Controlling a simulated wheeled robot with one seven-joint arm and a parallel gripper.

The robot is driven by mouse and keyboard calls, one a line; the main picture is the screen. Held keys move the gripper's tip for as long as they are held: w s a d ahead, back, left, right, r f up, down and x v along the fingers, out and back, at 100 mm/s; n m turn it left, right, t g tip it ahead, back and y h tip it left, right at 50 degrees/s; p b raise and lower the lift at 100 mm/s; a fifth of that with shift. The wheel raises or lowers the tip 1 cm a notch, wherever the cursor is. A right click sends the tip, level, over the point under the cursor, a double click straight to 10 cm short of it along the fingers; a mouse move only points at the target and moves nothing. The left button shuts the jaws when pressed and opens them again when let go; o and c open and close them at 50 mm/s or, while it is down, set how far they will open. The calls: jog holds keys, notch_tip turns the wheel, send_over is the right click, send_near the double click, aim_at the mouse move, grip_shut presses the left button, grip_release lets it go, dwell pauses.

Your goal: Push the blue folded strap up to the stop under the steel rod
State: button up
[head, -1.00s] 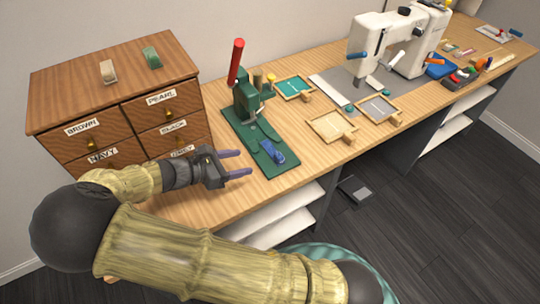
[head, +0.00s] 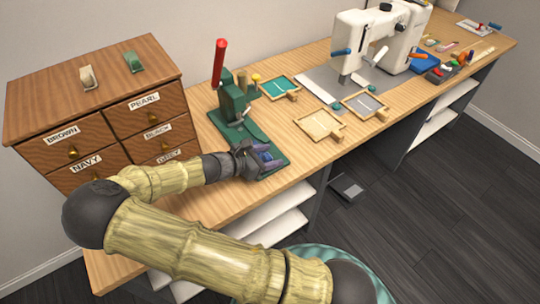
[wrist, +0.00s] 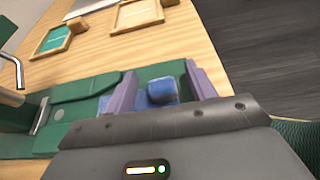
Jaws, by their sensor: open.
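The blue folded strap (wrist: 162,92) lies on the green base (wrist: 90,88) of the press, between my two purple fingers in the wrist view. In the head view my gripper (head: 267,158) is over the front end of the base and hides most of the strap. My gripper (wrist: 162,90) is open, with a finger on each side of the strap; I cannot tell whether either touches it. The green press (head: 233,98) with a red handle stands at the back end of the base. A thin steel piece (wrist: 40,116) shows at the left in the wrist view. The stop is not clearly visible.
A wooden drawer cabinet (head: 100,115) stands left of the press. Small wooden trays (head: 320,124) lie to the right, with a white sewing machine (head: 375,42) beyond. The table's front edge is close to my gripper.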

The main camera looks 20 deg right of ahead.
jog(key=shift+d+f, duration=0.1)
jog(key=shift+d, duration=0.1)
jog(key=shift+c, duration=0.2)
jog(key=c, duration=1)
jog(key=shift+w+a, duration=0.1)
jog(key=shift+w, duration=0.1)
